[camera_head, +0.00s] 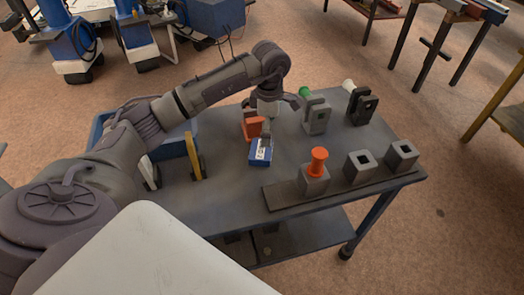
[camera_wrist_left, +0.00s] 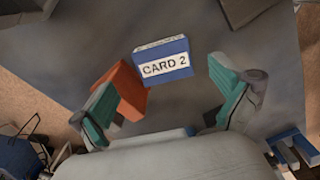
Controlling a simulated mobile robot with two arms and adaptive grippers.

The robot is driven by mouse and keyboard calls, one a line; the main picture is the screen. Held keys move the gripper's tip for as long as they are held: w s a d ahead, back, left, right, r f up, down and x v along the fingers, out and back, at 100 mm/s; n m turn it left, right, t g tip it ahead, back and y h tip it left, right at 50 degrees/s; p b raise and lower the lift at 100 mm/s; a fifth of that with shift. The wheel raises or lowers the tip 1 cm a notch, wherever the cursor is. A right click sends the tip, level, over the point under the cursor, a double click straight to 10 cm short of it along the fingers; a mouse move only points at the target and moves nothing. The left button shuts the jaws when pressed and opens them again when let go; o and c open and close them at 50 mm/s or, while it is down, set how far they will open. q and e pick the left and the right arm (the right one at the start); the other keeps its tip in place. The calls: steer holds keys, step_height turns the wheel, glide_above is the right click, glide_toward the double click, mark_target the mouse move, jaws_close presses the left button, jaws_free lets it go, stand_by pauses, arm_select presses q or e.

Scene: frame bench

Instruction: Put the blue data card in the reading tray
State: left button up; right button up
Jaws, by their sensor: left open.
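The blue data card (camera_head: 260,155) is a small blue block with a white label, on the grey bench. My left gripper (camera_head: 268,128) is just above and behind the card, pointing down. In the left wrist view the gripper (camera_wrist_left: 170,100) is open and empty, with the card ahead between the lines of its fingers. I cannot tell for sure which thing is the reading tray; a blue container (camera_head: 172,148) stands at the bench's left, partly hidden by my arm. My right gripper is not in view.
An orange block (camera_head: 250,124) stands close behind the card, near one finger. Grey holders with a green piece (camera_head: 305,92) and a white piece (camera_head: 348,85) stand at the back right. A row of grey sockets, one with an orange peg (camera_head: 318,162), lines the front right.

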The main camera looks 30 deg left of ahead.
mark_target(268, 149)
arm_select(q)
step_height(268, 149, down, 3)
steer(key=shift+f, duration=0.1)
steer(key=shift+f+p, duration=0.9)
steer(key=shift+f, duration=1.8)
steer(key=c, duration=1)
step_height(268, 149, up, 18)
steer(key=b, duration=0.2)
steer(key=shift+b, duration=0.4)
